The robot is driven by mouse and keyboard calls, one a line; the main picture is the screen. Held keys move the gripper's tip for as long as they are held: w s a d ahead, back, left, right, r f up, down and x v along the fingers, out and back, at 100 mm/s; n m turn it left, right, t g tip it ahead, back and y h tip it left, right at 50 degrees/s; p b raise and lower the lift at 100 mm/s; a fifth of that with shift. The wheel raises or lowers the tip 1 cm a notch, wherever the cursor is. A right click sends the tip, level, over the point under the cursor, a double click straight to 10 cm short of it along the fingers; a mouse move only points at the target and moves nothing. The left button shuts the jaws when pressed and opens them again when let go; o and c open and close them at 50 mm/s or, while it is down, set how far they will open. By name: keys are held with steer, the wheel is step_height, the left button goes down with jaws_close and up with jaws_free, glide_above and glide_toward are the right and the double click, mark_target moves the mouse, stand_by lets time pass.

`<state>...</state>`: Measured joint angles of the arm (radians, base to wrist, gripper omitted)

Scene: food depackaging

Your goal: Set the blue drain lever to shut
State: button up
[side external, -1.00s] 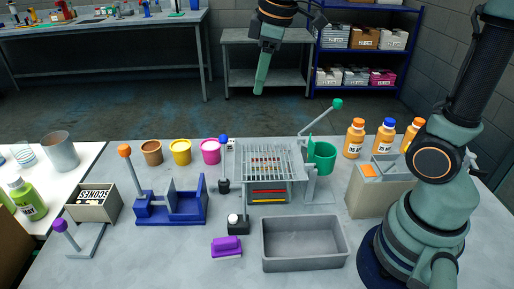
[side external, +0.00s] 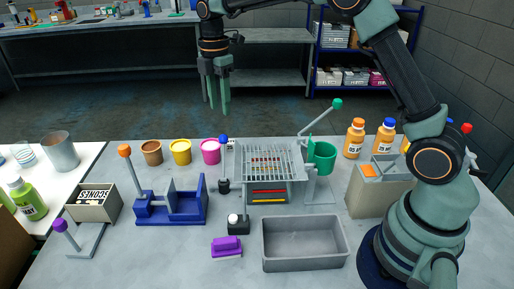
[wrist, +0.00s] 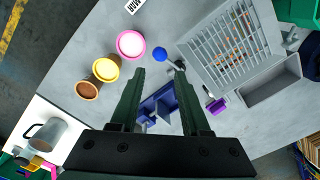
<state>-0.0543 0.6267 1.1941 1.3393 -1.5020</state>
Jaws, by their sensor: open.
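The blue drain lever has a blue ball knob (side external: 223,140) on a dark base (side external: 223,186), just left of the grey slatted rack (side external: 268,160). The stem looks upright in the side view. In the wrist view the blue knob (wrist: 159,54) shows ahead of the fingertips, with its dark stem running to lower right. My gripper (side external: 218,108) hangs above and behind the lever, pointing down, open and empty. In the wrist view its two fingers (wrist: 160,72) stand apart, and neither touches the knob.
Pink (side external: 211,151), yellow (side external: 181,152) and brown (side external: 152,153) cups stand left of the lever. A blue fixture with an orange-knobbed lever (side external: 172,203) is at front left. A white-topped button (side external: 237,223), a purple-handled block (side external: 227,246) and a grey bin (side external: 305,243) lie in front.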

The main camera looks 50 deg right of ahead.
glide_toward(223, 157)
steer(key=w+d+f, duration=0.1)
steer(key=d+f, duration=0.1)
steer(key=f, duration=0.1)
steer(key=w+d+f, duration=0.1)
steer(key=f, duration=0.1)
steer(key=shift+w+f, duration=0.15)
steer(key=shift+w, duration=0.2)
jaws_close()
stand_by(1.0)
